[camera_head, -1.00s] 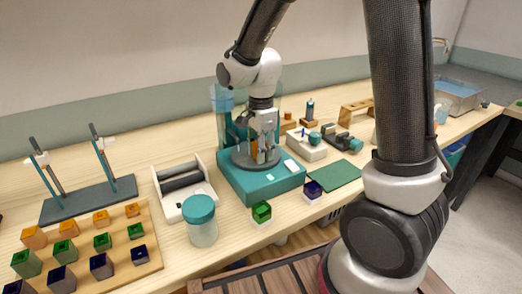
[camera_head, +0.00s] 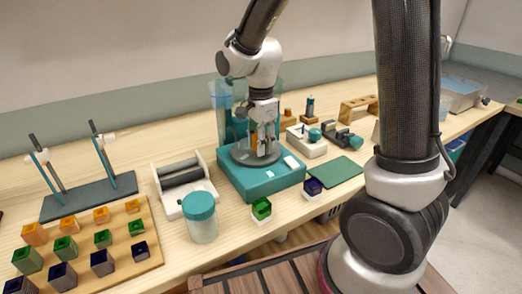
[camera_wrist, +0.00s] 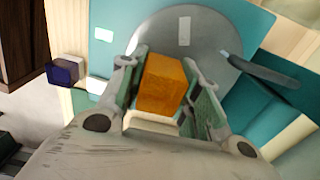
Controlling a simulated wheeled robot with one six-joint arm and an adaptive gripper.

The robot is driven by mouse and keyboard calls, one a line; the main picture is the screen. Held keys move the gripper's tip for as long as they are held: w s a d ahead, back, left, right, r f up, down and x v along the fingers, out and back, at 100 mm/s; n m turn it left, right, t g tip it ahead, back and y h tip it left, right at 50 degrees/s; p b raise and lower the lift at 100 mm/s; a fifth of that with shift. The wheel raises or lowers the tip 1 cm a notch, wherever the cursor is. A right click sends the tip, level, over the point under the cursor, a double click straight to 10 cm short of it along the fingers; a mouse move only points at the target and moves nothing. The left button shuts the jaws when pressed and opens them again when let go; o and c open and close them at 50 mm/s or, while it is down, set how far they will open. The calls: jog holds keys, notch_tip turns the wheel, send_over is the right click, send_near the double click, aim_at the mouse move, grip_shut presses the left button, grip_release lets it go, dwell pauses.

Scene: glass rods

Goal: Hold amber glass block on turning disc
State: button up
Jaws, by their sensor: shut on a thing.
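The amber glass block (camera_wrist: 163,84) is between the two fingers of my gripper (camera_wrist: 165,90) in the wrist view, with a finger pad against each side. In the head view my gripper (camera_head: 264,146) points down over the grey turning disc (camera_head: 240,156), and the block is mostly hidden behind the fingers. The disc also shows in the wrist view (camera_wrist: 208,45), beneath the block, with a pale mark on it. The disc sits on a teal base (camera_head: 262,186). I cannot tell whether the block touches the disc.
A green block (camera_head: 261,208) and a dark blue block (camera_head: 313,186) stand on white pads before the base. A teal-lidded jar (camera_head: 201,222) stands left of them. A wooden tray (camera_head: 150,262) holds several coloured blocks. A clear teal screen (camera_head: 224,100) rises behind the disc.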

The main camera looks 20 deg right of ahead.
jog(key=shift+r, duration=4.05)
jog(key=shift+f, duration=0.1)
